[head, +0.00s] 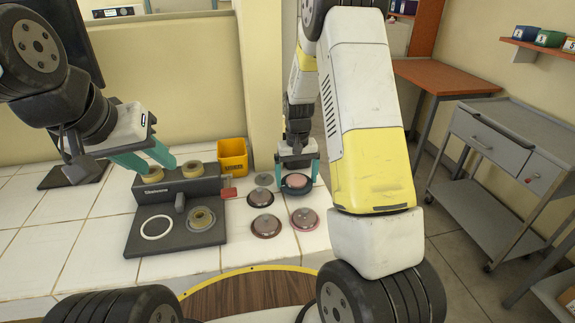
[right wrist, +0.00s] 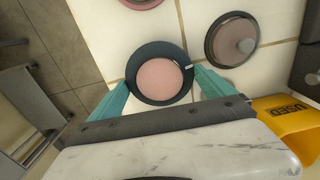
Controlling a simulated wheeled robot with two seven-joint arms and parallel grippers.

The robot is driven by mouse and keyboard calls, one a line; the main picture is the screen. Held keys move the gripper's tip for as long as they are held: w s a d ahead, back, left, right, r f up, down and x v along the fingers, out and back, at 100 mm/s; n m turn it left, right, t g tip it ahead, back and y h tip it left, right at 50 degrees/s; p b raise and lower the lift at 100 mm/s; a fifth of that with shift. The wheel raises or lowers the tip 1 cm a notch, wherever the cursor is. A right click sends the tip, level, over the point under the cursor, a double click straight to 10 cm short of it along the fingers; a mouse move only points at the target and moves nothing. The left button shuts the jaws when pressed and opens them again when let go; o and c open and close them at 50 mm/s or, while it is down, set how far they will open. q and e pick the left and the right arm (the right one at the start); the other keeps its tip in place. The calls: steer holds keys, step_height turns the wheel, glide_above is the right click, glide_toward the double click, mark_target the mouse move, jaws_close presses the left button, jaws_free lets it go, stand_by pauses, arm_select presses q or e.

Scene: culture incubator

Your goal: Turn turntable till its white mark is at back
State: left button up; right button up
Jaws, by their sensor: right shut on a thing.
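The turntable is a dark round dish (head: 296,194) with a pink disc (head: 297,181) in it, on the white tiled bench. In the right wrist view its dark rim (right wrist: 147,52) shows around the pink disc. Its small white mark (right wrist: 190,67) is at the right of the rim there, beside a fingertip. I cannot make the mark out in the head view. My right gripper (head: 298,170) is shut on the turntable, one teal finger at each side.
The black device (head: 134,228) holds tape rolls and a white ring. The bench ends just right of the turntable.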

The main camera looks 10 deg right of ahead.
mark_target(297, 178)
steer(key=shift+m, duration=2.6)
steer(key=shift+d+m, duration=0.1)
steer(key=shift+m, duration=7.2)
steer(key=o, duration=1.1)
steer(key=shift+s, duration=0.1)
steer(key=shift+c, duration=0.2)
steer(key=shift+r, duration=0.15)
step_height(297, 178, up, 8)
steer(key=shift+f, duration=0.2)
